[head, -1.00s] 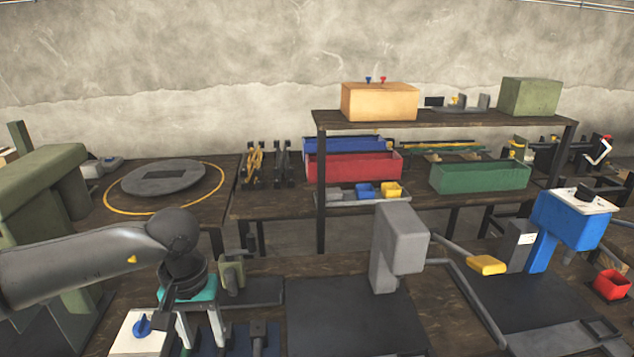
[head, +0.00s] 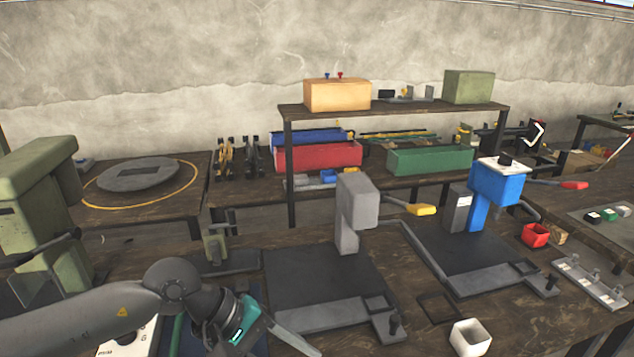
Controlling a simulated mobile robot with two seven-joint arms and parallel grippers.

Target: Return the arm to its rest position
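My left arm comes in from the lower left. Its gripper (head: 288,338), with a teal band, is at the bottom of the view, pointing right and down near the front left corner of the dark base of the grey press (head: 357,205). One grey finger shows clearly. The other is hidden or cut off by the frame edge, so its opening cannot be judged. I see nothing held in it. My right arm and gripper are out of view.
A blue press (head: 494,188) stands right of the grey one, and a green press (head: 40,190) at the left. Yellow (head: 421,209) and red (head: 574,185) lever handles stick out. A white cup (head: 470,338), a red bin (head: 535,235) and a rail fixture (head: 590,283) are on the right.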

